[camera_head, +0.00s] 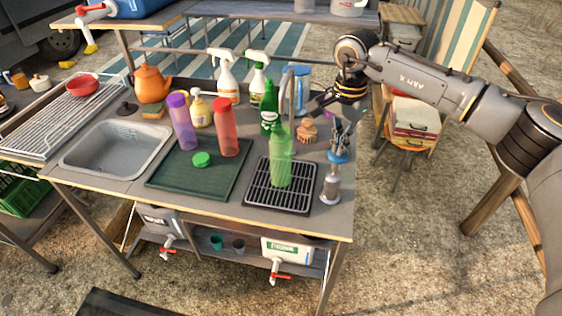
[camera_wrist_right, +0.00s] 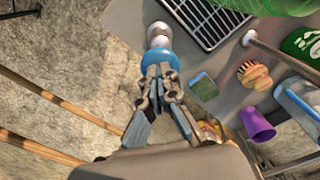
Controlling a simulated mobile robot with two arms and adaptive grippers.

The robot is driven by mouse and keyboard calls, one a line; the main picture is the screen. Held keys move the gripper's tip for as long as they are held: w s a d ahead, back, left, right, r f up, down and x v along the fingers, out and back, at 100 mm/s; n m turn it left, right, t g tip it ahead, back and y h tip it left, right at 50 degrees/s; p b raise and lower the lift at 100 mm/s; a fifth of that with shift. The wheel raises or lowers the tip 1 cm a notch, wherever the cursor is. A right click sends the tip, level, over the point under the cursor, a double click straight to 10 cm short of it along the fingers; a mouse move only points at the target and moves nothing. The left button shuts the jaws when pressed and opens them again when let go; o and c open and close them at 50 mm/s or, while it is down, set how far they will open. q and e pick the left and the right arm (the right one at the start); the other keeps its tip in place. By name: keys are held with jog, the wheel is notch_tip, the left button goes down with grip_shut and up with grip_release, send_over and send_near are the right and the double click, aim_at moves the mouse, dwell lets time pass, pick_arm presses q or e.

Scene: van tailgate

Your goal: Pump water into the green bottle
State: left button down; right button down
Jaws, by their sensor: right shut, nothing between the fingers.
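The translucent green bottle (camera_head: 281,160) stands upright and uncapped on the black drip grate (camera_head: 262,201); part of it shows at the top of the right wrist view (camera_wrist_right: 287,6). A thin grey curved spout (camera_head: 287,92) rises behind it. The pump (camera_head: 330,187), silver with a blue collar, stands at the counter's right edge, and it also shows in the right wrist view (camera_wrist_right: 158,36). My right gripper (camera_head: 340,143) is shut and empty, its fingertips right over the blue collar; I cannot tell if they touch. My left gripper is not in view.
A green cap (camera_head: 201,159) lies on the dark green mat (camera_head: 180,178) beside purple (camera_head: 182,122) and red (camera_head: 226,127) bottles. Spray bottles and a wooden brush (camera_head: 307,131) stand behind the grate. The sink (camera_head: 117,148) is at left.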

aim_at(337, 157)
jog(key=shift+s+f+b, duration=0.1)
jog(key=shift+f+b, duration=1.15)
jog(key=shift+f, duration=0.9)
jog(key=shift+r+p, duration=1.45)
jog(key=shift+r, duration=1)
jog(key=shift+f, duration=0.15)
jog(key=shift+f+b, duration=1.65)
jog(key=shift+f, duration=0.7)
jog(key=shift+r, duration=0.25)
jog(key=shift+r+p, duration=1.4)
jog(key=shift+r, duration=0.8)
